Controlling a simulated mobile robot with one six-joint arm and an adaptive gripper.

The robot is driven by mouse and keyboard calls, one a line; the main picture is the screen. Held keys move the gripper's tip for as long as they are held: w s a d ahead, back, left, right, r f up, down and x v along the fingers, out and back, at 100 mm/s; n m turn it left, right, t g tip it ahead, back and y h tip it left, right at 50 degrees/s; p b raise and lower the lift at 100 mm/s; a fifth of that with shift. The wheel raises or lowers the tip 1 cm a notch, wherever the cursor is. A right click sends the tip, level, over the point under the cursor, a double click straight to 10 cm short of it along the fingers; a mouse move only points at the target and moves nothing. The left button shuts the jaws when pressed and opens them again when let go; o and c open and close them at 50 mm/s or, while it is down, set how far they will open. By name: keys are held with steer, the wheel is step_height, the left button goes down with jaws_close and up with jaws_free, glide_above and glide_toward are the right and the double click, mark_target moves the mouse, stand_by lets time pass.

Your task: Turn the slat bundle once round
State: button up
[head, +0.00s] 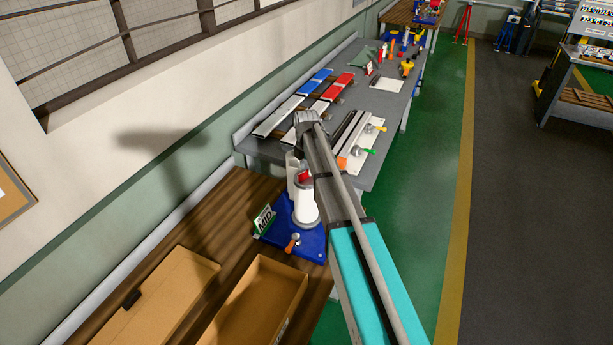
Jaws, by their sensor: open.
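I cannot single out one slat bundle with certainty. Long flat slats lie in rows on the grey bench: a pale grey slat (278,117), a blue slat (316,81) and a red slat (338,87). My teal and grey arm reaches from the bottom right up to the bench's near end. The jaws of my gripper cannot be made out, and the arm hides part of the bench and whatever is behind it.
A blue board (275,231) with a MID sign (264,219) and a white upright fixture (304,206) sits on the brown wooden table (215,228). Open cardboard boxes (262,295) stand nearer. A white plate (362,150) lies right of my arm. The green floor (425,190) is clear.

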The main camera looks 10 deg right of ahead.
steer(key=shift+f+b, duration=0.45)
steer(key=shift+f, duration=0.25)
jaws_close()
